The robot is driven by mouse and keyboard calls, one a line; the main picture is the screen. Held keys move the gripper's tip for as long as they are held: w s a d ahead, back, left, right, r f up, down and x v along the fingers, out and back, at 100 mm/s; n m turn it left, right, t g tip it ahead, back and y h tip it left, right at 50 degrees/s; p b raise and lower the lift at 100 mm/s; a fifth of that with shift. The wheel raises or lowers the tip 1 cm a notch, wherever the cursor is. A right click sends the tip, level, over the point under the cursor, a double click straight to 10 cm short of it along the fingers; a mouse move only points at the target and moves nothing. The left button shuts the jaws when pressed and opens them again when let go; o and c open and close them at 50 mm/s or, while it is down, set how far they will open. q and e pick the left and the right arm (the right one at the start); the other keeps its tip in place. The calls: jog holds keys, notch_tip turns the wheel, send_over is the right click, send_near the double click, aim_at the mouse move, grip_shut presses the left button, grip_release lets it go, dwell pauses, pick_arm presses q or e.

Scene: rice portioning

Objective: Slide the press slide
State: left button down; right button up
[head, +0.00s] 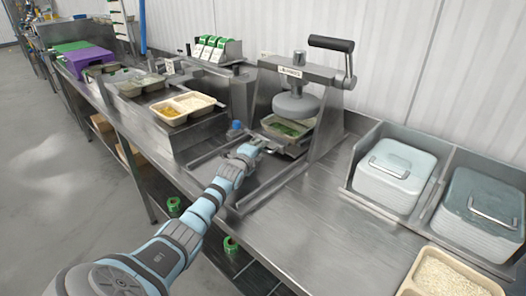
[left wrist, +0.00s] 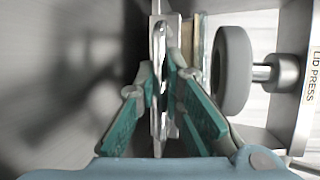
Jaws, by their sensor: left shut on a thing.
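The lid press (head: 294,105) stands on the steel bench, its round grey pad above a tray with green food (head: 287,126). The tray sits on the metal press slide (head: 292,148), under or nearly under the pad. My left gripper (head: 258,147) is at the slide's front edge. In the left wrist view its teal fingers (left wrist: 168,85) are shut on the slide's upright metal handle (left wrist: 158,45). The press pad (left wrist: 233,70) shows to the right there, beside the "LID PRESS" label. My right gripper is in neither view.
Two bins with a white lid stack (head: 396,172) and a dark lid stack (head: 482,212) stand at right, above a rice tray (head: 447,276). A filled two-part tray (head: 183,106) is at left.

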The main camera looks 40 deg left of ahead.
pick_arm(q)
jog(key=shift+r, duration=0.15)
jog(key=c, duration=1.7)
grip_release()
jog(key=shift+w, duration=0.2)
jog(key=v, duration=1.2)
jog(key=shift+s, duration=0.1)
